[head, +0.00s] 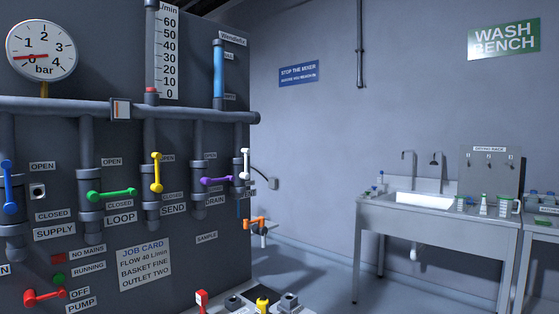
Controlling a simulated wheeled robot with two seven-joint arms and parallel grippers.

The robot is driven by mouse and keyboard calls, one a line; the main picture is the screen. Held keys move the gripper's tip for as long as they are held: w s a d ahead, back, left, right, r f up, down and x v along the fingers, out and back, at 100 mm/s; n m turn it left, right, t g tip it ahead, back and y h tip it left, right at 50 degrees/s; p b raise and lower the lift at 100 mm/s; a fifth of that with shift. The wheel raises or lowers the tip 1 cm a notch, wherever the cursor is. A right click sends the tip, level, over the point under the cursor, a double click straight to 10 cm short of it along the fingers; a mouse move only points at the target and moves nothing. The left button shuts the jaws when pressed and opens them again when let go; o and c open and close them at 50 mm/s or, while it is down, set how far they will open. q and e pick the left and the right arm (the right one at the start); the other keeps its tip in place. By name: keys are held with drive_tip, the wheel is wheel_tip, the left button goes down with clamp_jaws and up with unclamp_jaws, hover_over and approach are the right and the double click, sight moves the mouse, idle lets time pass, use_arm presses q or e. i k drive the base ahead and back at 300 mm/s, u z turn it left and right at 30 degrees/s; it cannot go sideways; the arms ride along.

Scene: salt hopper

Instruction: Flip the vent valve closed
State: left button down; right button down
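No label that I can read says vent, so I cannot tell for certain which valve is the vent valve. At the right end of the panel (60,245), a white lever (246,163) stands upright; its labels are cut off or too small to read. An orange lever (255,222) lies roughly level below it, past the panel's edge. The purple drain lever (216,181) and green loop lever (112,195) lie level. The yellow send lever (157,172) and blue supply lever (8,187) stand upright. Neither gripper is in view.
A pipe (190,110) crosses the panel under a gauge (42,49). A red pump lever (45,296) is low left. A red tag (201,300) and yellow item (262,303) are at the bottom. A sink bench (445,232) stands right; floor between looks clear.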

sight(246, 176)
drive_tip(key=z, duration=0.15)
drive_tip(key=i, duration=1.1)
drive_tip(key=u, duration=0.45)
